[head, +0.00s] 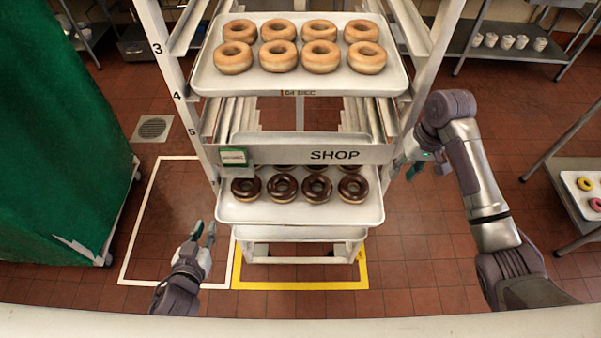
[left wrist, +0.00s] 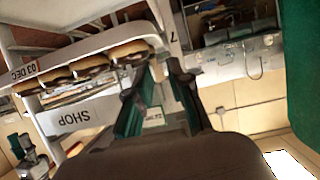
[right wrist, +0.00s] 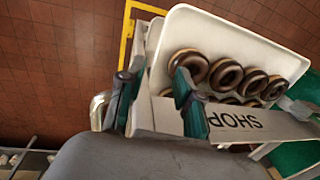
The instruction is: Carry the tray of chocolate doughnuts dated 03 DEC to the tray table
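The tray of chocolate doughnuts (head: 300,213) sits in the rack (head: 153,50), just below the SHOP bar (head: 285,155), its front sticking out. The left wrist view shows a 03 DEC label (left wrist: 22,73) on the tray edge. The tray also fills the upper middle of the right wrist view (right wrist: 205,30). My left gripper (head: 207,230) is open and empty, low at the tray's left front, apart from it. My right gripper (head: 412,165) is open beside the rack's right post; I cannot tell whether it touches anything. I cannot identify the tray table with certainty.
A tray of plain doughnuts (head: 300,83) marked 04 DEC sits above. A green covered rack (head: 60,130) stands at left. A metal table (head: 565,180) at right bears a tray of coloured doughnuts. Floor inside the white outline (head: 165,225) is clear. A pale edge crosses the bottom.

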